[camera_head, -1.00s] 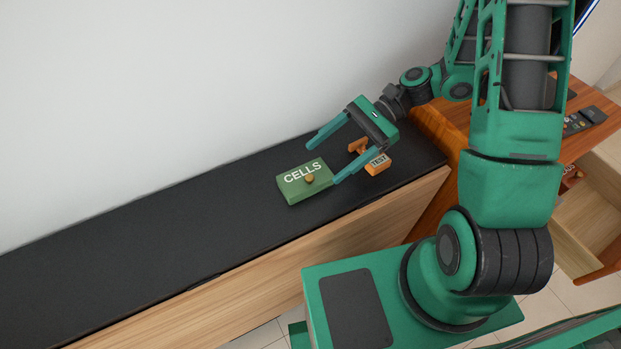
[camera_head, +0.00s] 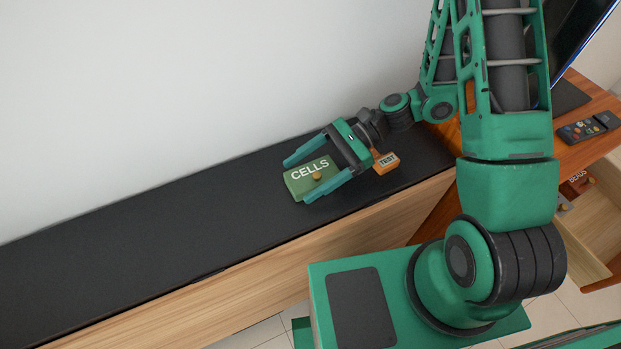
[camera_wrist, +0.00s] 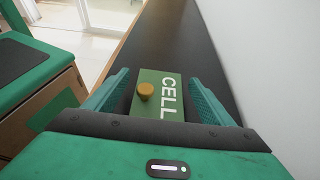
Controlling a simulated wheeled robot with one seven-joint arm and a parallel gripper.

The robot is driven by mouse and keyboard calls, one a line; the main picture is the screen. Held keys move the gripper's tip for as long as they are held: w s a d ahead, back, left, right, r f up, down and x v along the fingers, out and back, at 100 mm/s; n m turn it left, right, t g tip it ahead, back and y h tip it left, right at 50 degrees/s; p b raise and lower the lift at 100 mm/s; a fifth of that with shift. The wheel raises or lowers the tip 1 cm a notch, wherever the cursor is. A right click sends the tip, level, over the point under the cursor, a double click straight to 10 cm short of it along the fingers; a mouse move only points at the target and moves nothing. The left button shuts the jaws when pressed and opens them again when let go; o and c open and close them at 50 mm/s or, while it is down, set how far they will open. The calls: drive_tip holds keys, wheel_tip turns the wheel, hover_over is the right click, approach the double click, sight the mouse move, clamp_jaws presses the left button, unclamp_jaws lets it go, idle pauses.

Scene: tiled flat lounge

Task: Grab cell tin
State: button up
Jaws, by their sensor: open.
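The cell tin (camera_head: 303,186) is a green box with white "CELLS" lettering and a small round yellow-brown knob. It lies on the black top of a long low cabinet. My gripper (camera_head: 311,175) is open, with one finger on each side of the tin. In the wrist view the tin (camera_wrist: 171,84) shows between the two green fingers (camera_wrist: 160,95), its near part hidden by my gripper's body. I cannot tell whether either finger touches it.
An orange "TEST" block (camera_head: 386,163) lies just behind my gripper on the black cabinet top (camera_head: 130,240). A white wall (camera_head: 150,90) rises along its back edge. A wooden table with a remote (camera_head: 588,127) and an open drawer (camera_head: 590,215) stand at the right. The cabinet's left part is clear.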

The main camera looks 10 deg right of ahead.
drive_tip(key=shift+x, duration=1)
drive_tip(key=c, duration=1.2)
